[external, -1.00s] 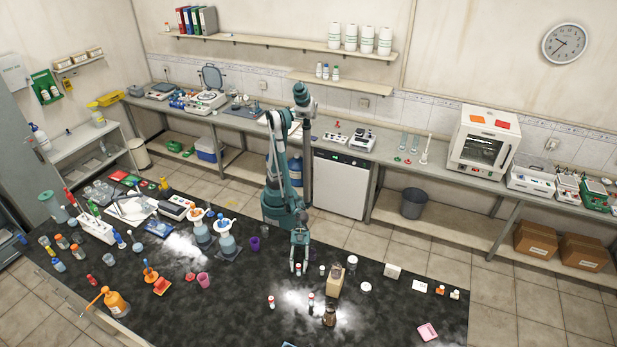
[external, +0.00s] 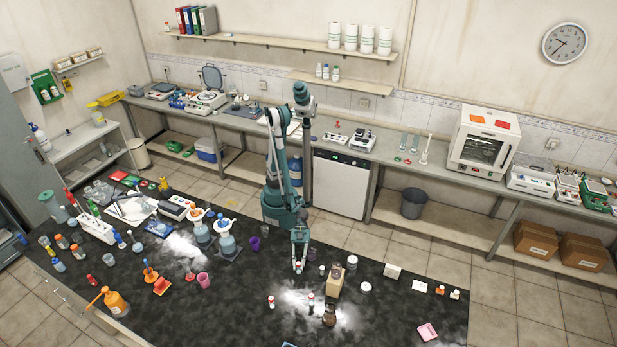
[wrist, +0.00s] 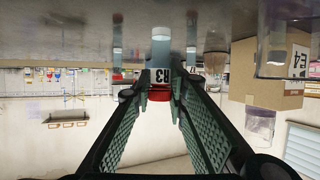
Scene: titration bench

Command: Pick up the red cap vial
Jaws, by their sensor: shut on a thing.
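My gripper (external: 299,266) is low over the black bench, near its back edge. In the wrist view, which is upside down, my gripper (wrist: 160,92) has its two fingertips closed around a vial (wrist: 160,50). This vial has a clear body, a white label reading R3 and a red cap (wrist: 159,95) between the fingers. I cannot tell whether its base touches the bench. In the external view the held vial is mostly hidden by the fingers. Two other red-capped vials, one at left (external: 271,301) and one nearer the middle (external: 311,299), stand in front of my gripper.
A cardboard box (external: 336,280), labelled E4 in the wrist view (wrist: 270,75), stands right of my gripper. A brown bottle (external: 329,316) is in front of it. A purple cup (external: 203,280) is to the left.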

